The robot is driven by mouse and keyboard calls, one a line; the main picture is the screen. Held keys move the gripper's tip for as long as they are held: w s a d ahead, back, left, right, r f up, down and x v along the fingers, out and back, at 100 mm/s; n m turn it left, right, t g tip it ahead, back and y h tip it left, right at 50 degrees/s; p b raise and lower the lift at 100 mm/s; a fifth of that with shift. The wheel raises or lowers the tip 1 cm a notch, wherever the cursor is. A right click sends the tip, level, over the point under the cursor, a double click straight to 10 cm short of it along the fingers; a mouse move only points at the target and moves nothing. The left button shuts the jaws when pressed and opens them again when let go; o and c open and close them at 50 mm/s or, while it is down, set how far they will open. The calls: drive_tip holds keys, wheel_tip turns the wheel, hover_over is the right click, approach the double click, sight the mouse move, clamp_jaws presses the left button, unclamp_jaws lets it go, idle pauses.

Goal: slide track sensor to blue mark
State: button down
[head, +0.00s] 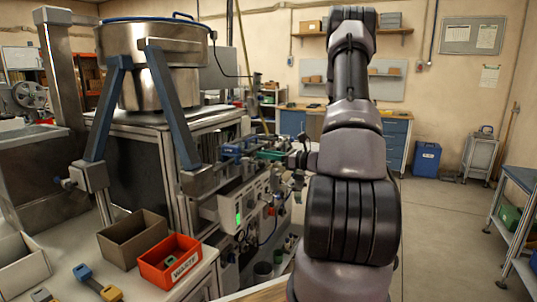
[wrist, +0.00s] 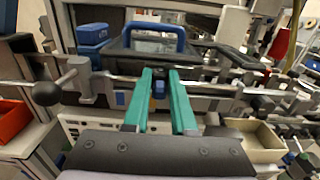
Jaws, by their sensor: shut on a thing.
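My gripper (wrist: 160,76) shows in the wrist view with its two teal fingers reaching in to the rail. It is shut on a small dark blue piece (wrist: 159,88), which appears to be the track sensor; the fingers hide its sides. The metal rail (wrist: 210,80) runs left to right behind the fingertips, with a dark ball knob (wrist: 46,93) at the left. I cannot tell which blue part is the blue mark. In the head view my arm partly hides the work area.
In the head view, a red bin marked WASTE (head: 170,262) and a brown bin (head: 133,238) stand on the front left table. A large steel bowl (head: 155,50) stands on blue legs behind them. A beige tray (wrist: 256,137) lies below the rail. Open floor is at the right.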

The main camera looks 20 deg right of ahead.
drive_tip(key=shift+s+a, duration=0.3)
drive_tip(key=shift+a, duration=0.1)
drive_tip(key=c, duration=1.1)
unclamp_jaws()
drive_tip(key=v, duration=1)
drive_tip(key=shift+s+d, duration=0.25)
drive_tip(key=shift+s, duration=0.1)
